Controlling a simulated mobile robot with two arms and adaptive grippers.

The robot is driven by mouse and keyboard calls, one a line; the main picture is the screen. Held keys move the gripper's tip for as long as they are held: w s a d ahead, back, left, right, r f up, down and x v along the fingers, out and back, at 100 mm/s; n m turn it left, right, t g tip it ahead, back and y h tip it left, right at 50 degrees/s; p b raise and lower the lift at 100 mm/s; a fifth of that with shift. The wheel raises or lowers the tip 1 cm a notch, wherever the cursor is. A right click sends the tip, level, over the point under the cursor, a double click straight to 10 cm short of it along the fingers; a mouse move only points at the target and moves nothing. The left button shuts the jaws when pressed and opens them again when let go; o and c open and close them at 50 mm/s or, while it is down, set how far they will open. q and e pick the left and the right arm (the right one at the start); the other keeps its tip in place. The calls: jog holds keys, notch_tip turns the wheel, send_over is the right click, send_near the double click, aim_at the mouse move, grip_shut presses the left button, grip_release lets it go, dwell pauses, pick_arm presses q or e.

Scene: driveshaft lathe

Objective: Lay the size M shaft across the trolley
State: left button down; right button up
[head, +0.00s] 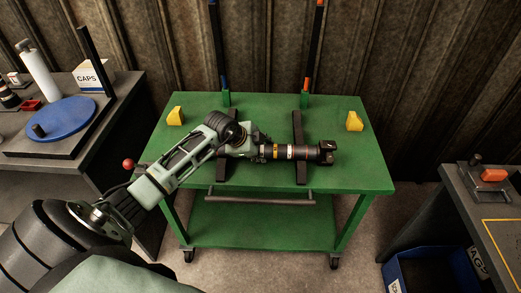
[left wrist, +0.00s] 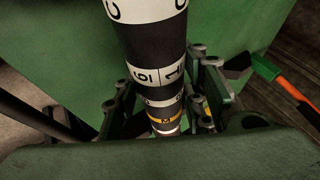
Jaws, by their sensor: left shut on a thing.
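The green trolley (head: 355,175) stands in the middle of the head view, with two dark bars, left (head: 222,168) and right (head: 299,170), running front to back on its top. The size M shaft (head: 302,153) is dark with white and yellow bands. It lies level across the right bar, its thick end (head: 327,152) to the right; its left part is hidden by my gripper. I cannot tell whether it touches the bars. My left gripper (head: 262,147) is shut on it. In the left wrist view, the shaft (left wrist: 155,55) passes between the fingers (left wrist: 165,105), its yellow M band near the palm.
Yellow blocks, left (head: 175,116) and right (head: 354,121), sit on the trolley top. Two upright posts rise at its back edge. A bench with a blue disc (head: 50,118) is at left. Another bench (head: 475,215) and a blue bin (head: 425,285) are at right.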

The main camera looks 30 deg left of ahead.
pick_arm(q)
jog(key=shift+w+r, duration=0.15)
jog(key=shift+r, duration=0.15)
jog(key=c, duration=1.2)
grip_release()
jog(key=shift+o, duration=0.9)
jog(key=shift+s+f, duration=0.3)
jog(key=shift+f, duration=0.15)
jog(key=v, duration=1.2)
jog(key=shift+r, duration=0.3)
jog(key=shift+w, duration=0.15)
